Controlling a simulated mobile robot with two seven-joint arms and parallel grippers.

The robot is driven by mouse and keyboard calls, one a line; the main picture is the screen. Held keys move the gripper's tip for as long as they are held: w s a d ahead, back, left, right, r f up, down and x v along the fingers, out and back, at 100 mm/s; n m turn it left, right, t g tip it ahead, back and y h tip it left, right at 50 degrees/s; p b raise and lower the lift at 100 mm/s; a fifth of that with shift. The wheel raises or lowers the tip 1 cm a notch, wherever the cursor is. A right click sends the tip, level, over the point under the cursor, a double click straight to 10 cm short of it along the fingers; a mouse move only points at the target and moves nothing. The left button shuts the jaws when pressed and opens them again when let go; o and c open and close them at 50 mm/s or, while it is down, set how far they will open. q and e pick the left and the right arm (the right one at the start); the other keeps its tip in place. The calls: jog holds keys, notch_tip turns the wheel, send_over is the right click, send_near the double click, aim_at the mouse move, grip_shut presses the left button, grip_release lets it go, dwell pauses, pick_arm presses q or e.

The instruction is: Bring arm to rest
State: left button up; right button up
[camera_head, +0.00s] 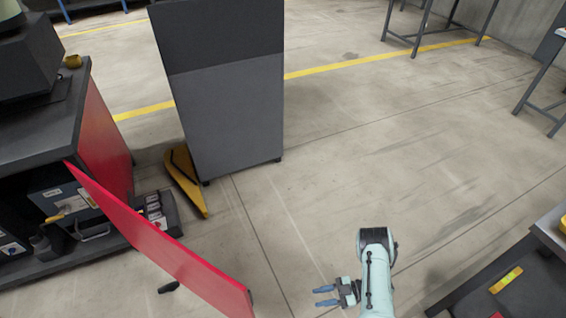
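My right arm (377,272) comes in from the bottom edge, right of centre, pale teal with a dark joint cap. My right gripper (326,296) is beside it at the bottom, its two blue fingers pointing left. The fingers are apart with nothing between them, and bare floor shows beneath. My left gripper is not in view.
A red cabinet door (160,240) stands swung open at lower left, with a dark handle (169,287). The dark workbench (40,150) has boxes inside. A tall grey cabinet (225,100) stands upper centre, a yellow piece (185,183) beside it. The middle-right floor is clear.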

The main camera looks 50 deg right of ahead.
jog(key=w+a+f+m+h, duration=0.1)
jog(key=w+a+m+h, duration=0.35)
jog(key=w, duration=0.25)
jog(key=w+a+f+m+h, duration=0.1)
jog(key=w+a+m+h, duration=0.2)
jog(key=w+m+h, duration=0.3)
jog(key=s+a+r+m+g, duration=0.3)
jog(key=s+a+m+g, duration=0.2)
jog(key=s+a+g, duration=0.6)
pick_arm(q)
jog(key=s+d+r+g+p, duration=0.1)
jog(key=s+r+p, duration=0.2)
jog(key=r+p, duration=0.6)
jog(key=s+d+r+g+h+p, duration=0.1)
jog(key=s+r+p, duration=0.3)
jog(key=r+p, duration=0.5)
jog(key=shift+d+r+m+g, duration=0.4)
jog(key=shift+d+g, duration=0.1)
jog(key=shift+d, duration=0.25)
pick_arm(e)
jog(key=s+a+r+y, duration=0.1)
jog(key=s+a+r, duration=0.1)
jog(key=r, duration=0.7)
jog(key=s+a+r+y, duration=0.1)
jog(key=s+a+r, duration=0.1)
jog(key=r, duration=0.6)
jog(key=shift+s+a+r, duration=0.4)
jog(key=shift+s, duration=0.15)
